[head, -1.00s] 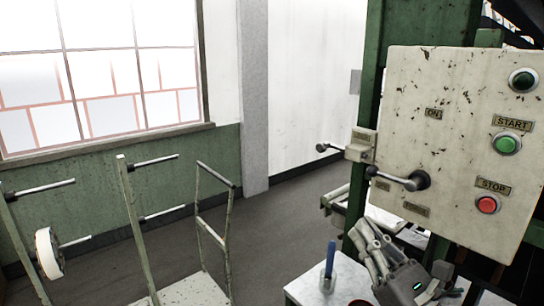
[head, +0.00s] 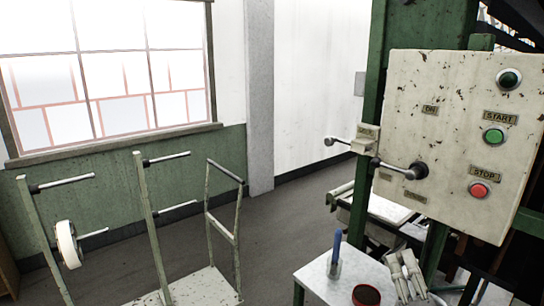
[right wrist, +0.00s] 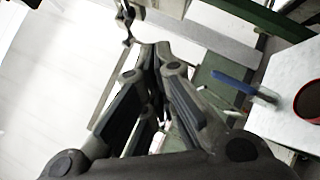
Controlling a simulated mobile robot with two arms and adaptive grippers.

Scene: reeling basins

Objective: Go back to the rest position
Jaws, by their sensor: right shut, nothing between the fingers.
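My right gripper (head: 404,262) is at the bottom of the head view, below the control panel (head: 445,150) and beside the small white table (head: 318,277). Its fingers are together with nothing between them, and it touches nothing that I can make out. In the right wrist view the closed fingers (right wrist: 152,50) fill the middle. My left gripper is not in view.
The panel carries green buttons, a red stop button (head: 479,190) and a lever (head: 405,169). A blue-handled tool (head: 337,248) and a dark red round container (head: 366,295) are on the table. A rack with rods and a white spool (head: 67,244) stands left. Floor between is clear.

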